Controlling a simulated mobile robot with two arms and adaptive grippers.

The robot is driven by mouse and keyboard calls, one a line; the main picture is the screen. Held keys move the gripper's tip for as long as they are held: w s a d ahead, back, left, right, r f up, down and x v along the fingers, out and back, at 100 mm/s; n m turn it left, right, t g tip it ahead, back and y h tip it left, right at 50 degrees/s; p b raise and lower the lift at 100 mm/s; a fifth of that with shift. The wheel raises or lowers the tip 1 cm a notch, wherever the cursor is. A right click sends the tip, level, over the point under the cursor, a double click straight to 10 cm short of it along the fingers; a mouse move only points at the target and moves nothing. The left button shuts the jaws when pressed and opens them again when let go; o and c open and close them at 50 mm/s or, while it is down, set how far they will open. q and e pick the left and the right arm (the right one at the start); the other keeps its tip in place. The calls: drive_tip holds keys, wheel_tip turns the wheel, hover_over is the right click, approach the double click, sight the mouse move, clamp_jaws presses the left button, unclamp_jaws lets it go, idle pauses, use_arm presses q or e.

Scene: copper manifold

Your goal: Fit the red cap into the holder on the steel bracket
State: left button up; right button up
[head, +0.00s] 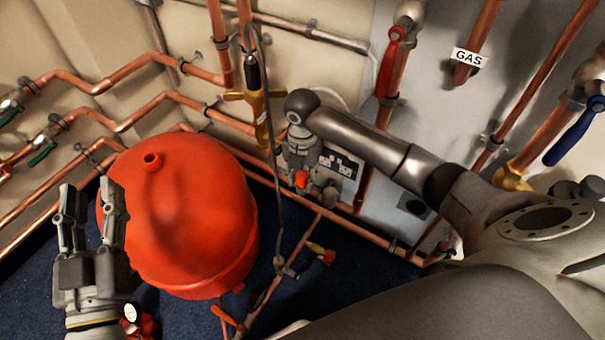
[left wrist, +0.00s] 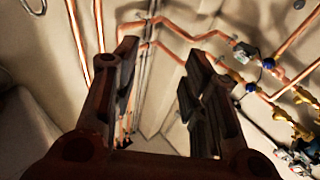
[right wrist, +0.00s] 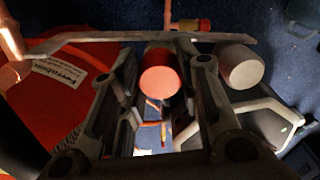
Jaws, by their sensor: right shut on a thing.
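My right gripper (head: 301,160) points downward in the middle of the head view and is shut on the red cap (head: 302,179). In the right wrist view the round red face of the cap (right wrist: 160,76) shows between the fingertips. A long thin steel bar (right wrist: 100,37), seemingly the steel bracket, runs past just beyond the cap. A grey cylinder (right wrist: 240,67) stands right of the cap, apart from it; I cannot tell if it is the holder. My left gripper (head: 92,205) is open and empty, in front of the red tank.
The large red tank (head: 185,215) fills the left middle. Copper pipes (head: 120,70) run along the walls, and a low pipe (head: 345,225) crosses near my right gripper. A red-handled valve (head: 388,70) and a blue handle (head: 573,132) stick out at the right.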

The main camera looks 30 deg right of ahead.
use_arm(q)
drive_tip(key=shift+r, duration=0.25)
use_arm(e)
drive_tip(key=shift+f, duration=0.15)
use_arm(q)
drive_tip(key=shift+s+d+r+t+h, duration=0.1)
drive_tip(key=shift+s+r+t+h, duration=0.1)
drive_tip(key=shift+r+t, duration=0.25)
drive_tip(key=shift+s+r+t+h, duration=0.2)
drive_tip(key=shift+r+t, duration=0.15)
drive_tip(key=shift+r, duration=0.2)
use_arm(e)
drive_tip(key=shift+f, duration=0.55)
drive_tip(key=o, duration=0.9)
wheel_tip(320, 180, up, 8)
drive_tip(key=shift+w+r, duration=0.1)
